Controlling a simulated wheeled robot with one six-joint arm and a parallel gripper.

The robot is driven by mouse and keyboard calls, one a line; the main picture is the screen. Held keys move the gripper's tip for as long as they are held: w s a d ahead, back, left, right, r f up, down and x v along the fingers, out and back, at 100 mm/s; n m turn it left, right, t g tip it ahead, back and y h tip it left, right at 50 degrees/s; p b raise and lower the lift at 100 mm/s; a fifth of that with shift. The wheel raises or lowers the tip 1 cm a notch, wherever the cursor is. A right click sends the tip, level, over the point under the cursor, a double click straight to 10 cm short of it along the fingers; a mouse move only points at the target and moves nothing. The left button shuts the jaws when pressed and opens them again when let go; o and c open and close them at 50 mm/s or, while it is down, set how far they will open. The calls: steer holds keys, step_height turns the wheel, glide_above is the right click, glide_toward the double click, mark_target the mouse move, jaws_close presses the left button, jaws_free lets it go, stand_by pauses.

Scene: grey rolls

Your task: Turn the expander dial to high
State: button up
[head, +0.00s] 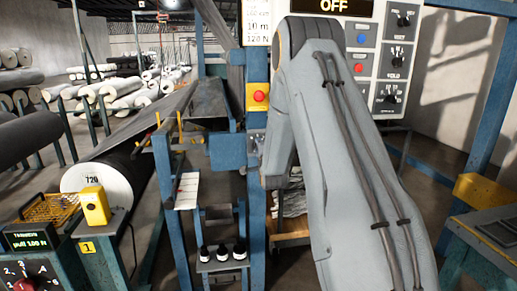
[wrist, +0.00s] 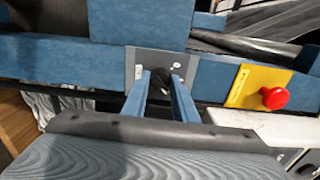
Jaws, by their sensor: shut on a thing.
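A small dark dial knob (wrist: 160,76), which I take for the expander dial, sits on a grey plate (wrist: 133,66) on a blue beam in the wrist view. My gripper (wrist: 161,82) has its two blue fingers on either side of the knob, shut on it. The plate has small pale marks, too small to read, so I cannot tell the setting. In the head view a small part of the grey plate (head: 254,143) shows on the blue post, left of my grey arm, which hides the gripper.
A red stop button (head: 259,97) on a yellow box sits just above the plate; it also shows in the wrist view (wrist: 274,98). A panel reading OFF with several black knobs (head: 387,95) stands behind my arm at the right. A large dark roll (head: 125,180) lies at the left.

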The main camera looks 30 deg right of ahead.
steer(key=o, duration=1)
steer(key=shift+o, duration=0.2)
steer(key=b+v, duration=0.1)
steer(key=v, duration=0.7)
steer(key=shift+w, duration=0.1)
steer(key=s+a+f+n+g+y, duration=0.4)
steer(key=s+a+f+n+g, duration=0.4)
steer(key=s+a+n, duration=0.4)
steer(key=s+a+n+g, duration=0.4)
steer(key=s+a, duration=0.1)
steer(key=s, duration=0.8)
steer(key=s+a+f+n+g+y, duration=0.1)
steer(key=s+a+n+g, duration=0.3)
steer(key=s, duration=0.9)
steer(key=shift+a+f+n+g, duration=0.15)
steer(key=shift+a+n+g, duration=0.25)
steer(key=shift+n+g, duration=0.3)
